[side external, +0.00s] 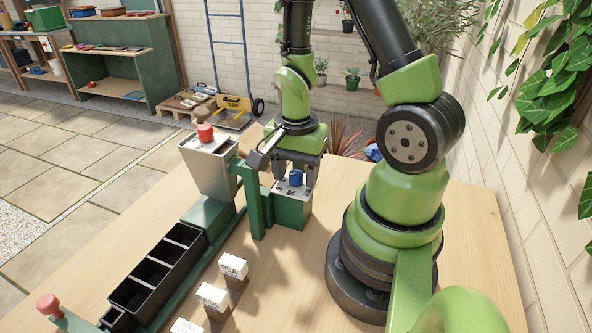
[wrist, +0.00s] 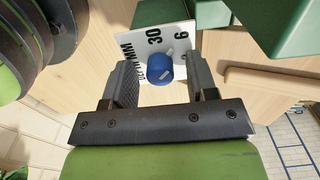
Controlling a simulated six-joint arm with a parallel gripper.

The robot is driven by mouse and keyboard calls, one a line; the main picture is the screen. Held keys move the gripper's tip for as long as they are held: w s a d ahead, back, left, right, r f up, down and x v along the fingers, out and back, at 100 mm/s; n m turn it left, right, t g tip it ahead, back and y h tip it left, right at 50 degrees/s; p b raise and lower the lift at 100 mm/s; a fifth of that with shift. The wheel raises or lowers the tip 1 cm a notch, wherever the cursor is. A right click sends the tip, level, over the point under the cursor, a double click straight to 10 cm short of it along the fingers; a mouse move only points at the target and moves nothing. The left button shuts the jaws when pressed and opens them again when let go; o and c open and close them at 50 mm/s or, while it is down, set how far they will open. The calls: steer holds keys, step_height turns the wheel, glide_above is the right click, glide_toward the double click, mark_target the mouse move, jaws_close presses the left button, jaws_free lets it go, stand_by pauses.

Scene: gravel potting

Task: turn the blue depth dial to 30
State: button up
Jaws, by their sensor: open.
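The blue depth dial (side external: 296,177) sits on a white label plate on top of a green box (side external: 290,212). In the wrist view the dial (wrist: 159,68) has a pale pointer line on its top. The white plate (wrist: 128,44) there shows "DEPTH MM", "30" and "6"; the pointer lies slanted, and I cannot tell which mark it indicates. My gripper (side external: 296,182) points down over the box. In the wrist view my gripper (wrist: 160,75) is open, with one finger on each side of the dial and a gap visible beside it.
A hopper (side external: 207,160) with a red knob stands left of the dial box, beside a green post (side external: 250,200). A black tray with compartments (side external: 155,270) lies at the front left. Small white label blocks, one reading "PEA" (side external: 233,266), stand on the wooden table (side external: 285,290).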

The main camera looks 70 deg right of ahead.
steer(key=c, duration=0.9)
steer(key=shift+c, duration=0.2)
steer(key=shift+n, duration=0.3)
steer(key=n, duration=0.4)
steer(key=shift+n, duration=2.1)
steer(key=o, duration=0.9)
steer(key=shift+o, duration=0.2)
